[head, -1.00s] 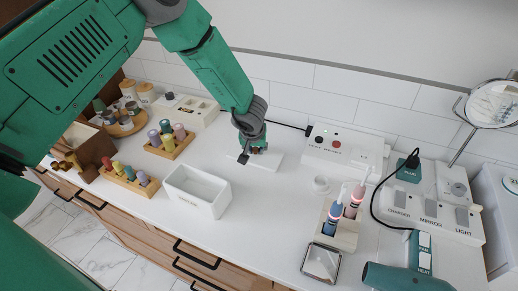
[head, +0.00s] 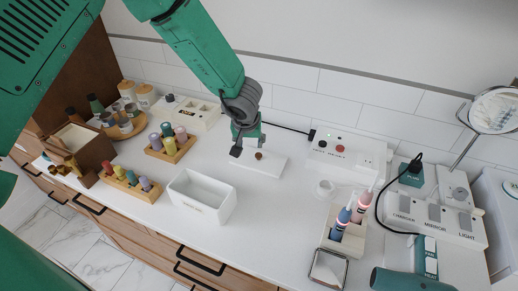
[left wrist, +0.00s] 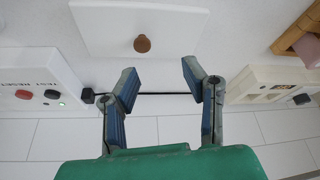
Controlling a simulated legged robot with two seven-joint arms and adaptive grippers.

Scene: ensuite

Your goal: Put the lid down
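The lid is a flat white rectangular plate (head: 272,166) with a small round brown knob (head: 258,155). It lies flat on the white counter, behind and to the right of an open white bin (head: 188,198). In the left wrist view the lid (left wrist: 105,28) and its knob (left wrist: 142,44) show at the top. My left gripper (head: 247,146) is close to the lid, clear of the knob. In the left wrist view its two fingers (left wrist: 157,82) are spread apart with nothing between them. My right gripper is in neither view.
Racks of coloured bottles (head: 166,150) stand to the left. A white test box (head: 340,154) with a cable is to the right. A toothbrush holder (head: 333,238), a small mirror (head: 328,268) and a hair dryer (head: 400,281) are at front right. Counter right of the bin is clear.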

